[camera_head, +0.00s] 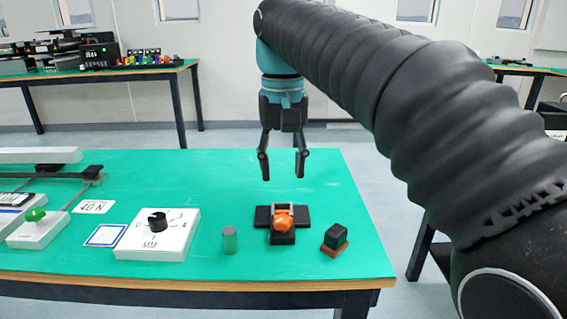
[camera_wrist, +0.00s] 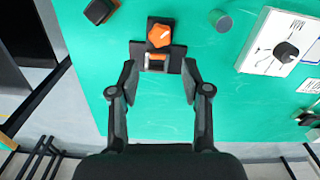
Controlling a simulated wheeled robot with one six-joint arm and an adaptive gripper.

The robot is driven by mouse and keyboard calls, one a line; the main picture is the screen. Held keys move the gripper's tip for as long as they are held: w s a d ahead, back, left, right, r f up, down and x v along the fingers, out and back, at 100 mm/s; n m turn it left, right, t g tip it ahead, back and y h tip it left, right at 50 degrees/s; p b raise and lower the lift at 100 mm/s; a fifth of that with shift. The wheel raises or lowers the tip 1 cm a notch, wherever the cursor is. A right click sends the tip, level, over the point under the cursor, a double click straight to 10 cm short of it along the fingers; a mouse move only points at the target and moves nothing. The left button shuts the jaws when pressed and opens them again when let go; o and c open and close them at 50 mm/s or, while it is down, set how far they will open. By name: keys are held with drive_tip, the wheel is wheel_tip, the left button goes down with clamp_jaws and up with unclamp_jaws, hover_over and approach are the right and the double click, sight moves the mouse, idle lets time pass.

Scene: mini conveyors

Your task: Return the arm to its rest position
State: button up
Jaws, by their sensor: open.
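My gripper (camera_head: 283,172) hangs from the arm with its fingers pointing down, above the back right part of the green table (camera_head: 150,180). It is open, with nothing between its fingers. In the wrist view my gripper (camera_wrist: 160,90) shows its two fingers spread wide, with bare green surface between them. A black fixture with an orange knob (camera_head: 283,219) stands on the table below and nearer the camera, apart from the fingers. The orange knob also shows in the wrist view (camera_wrist: 160,36), beyond the fingertips.
A grey cylinder (camera_head: 230,240) and a black block on a brown base (camera_head: 335,238) flank the fixture. A white dial box (camera_head: 158,235) and a green-knobbed box (camera_head: 37,230) stand left. A back table (camera_head: 100,75) holds equipment. The green surface behind the fixture is clear.

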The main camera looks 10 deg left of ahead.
drive_tip(key=s+d+f+m+t, duration=0.1)
drive_tip(key=s+d+f, duration=0.15)
drive_tip(key=d, duration=0.55)
drive_tip(key=s+d+f+m+t, duration=0.1)
drive_tip(key=s+d+f, duration=0.15)
drive_tip(key=d, duration=0.55)
drive_tip(key=s+d+f+m+t, duration=0.1)
drive_tip(key=s+d+f, duration=0.4)
drive_tip(key=f, duration=0.2)
drive_tip(key=s+d+f+m+t, duration=0.1)
drive_tip(key=s+d+f+t, duration=0.1)
drive_tip(key=s+d+f, duration=0.2)
wheel_tip(320, 180, down, 3)
drive_tip(key=shift+s+d+r+t, duration=0.1)
drive_tip(key=shift+s+d+t, duration=0.25)
drive_tip(key=shift+d, duration=0.8)
